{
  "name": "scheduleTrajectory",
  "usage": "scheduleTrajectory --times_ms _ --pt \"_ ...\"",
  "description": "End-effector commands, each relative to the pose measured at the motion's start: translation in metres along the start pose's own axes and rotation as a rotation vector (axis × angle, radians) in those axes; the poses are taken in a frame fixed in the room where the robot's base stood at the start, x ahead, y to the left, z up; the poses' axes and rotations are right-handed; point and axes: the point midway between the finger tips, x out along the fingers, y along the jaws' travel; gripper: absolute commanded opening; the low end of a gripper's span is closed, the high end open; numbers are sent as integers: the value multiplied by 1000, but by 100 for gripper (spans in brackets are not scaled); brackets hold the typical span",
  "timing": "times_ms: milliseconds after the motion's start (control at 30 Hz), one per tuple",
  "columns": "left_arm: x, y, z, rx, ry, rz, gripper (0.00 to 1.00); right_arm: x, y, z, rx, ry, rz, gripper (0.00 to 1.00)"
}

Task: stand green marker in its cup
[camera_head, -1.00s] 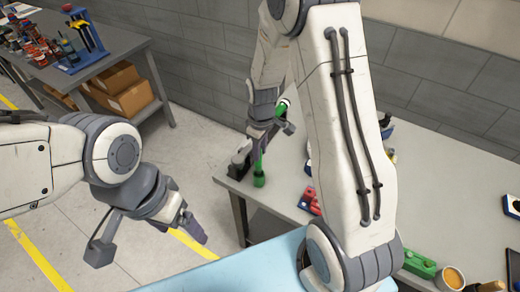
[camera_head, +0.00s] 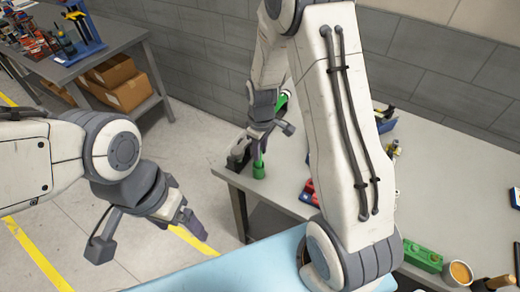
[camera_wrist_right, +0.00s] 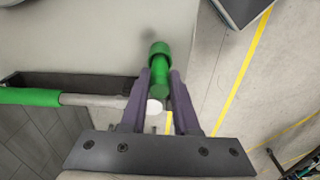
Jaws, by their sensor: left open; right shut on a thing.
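The green marker (camera_wrist_right: 161,88) is upright or nearly so between the fingers of my right gripper (camera_wrist_right: 160,92), with its pale end toward the camera. In the head view my right gripper (camera_head: 258,141) is shut on it at the table's near left corner. The green cup (camera_wrist_right: 159,48) stands directly below the marker; it also shows in the head view (camera_head: 258,171). The marker's lower end meets the cup's mouth; how deep it sits I cannot tell. My left gripper (camera_head: 193,222) is open and empty, low at the left, away from the table.
A dark holder (camera_wrist_right: 85,83) and a green-handled tool (camera_wrist_right: 28,97) are close beside my right gripper. The grey table (camera_head: 440,185) has a green block (camera_head: 422,257) and an orange-filled cup (camera_head: 459,272) at the front right. My right arm hides part of the table.

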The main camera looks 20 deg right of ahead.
Motion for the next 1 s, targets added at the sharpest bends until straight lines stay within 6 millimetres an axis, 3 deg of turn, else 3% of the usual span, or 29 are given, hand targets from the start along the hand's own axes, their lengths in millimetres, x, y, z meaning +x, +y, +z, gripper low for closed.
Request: scheduleTrajectory --times_ms 200,233,300,633,1000 --pt "0 0 0 0 0 0 84 0 0 0 0 0 0 0" --pt "0 0 0 0 0 0 84 0 0 0 0 0 0 41" --pt "0 0 0 0 0 0 84 0 0 0 0 0 0 64" --pt "0 0 0 -8 0 0 84 0 0 0 0 0 0 64" --pt "-35 2 -2 -2 0 0 84 -41 0 -1 0 0 0 64"
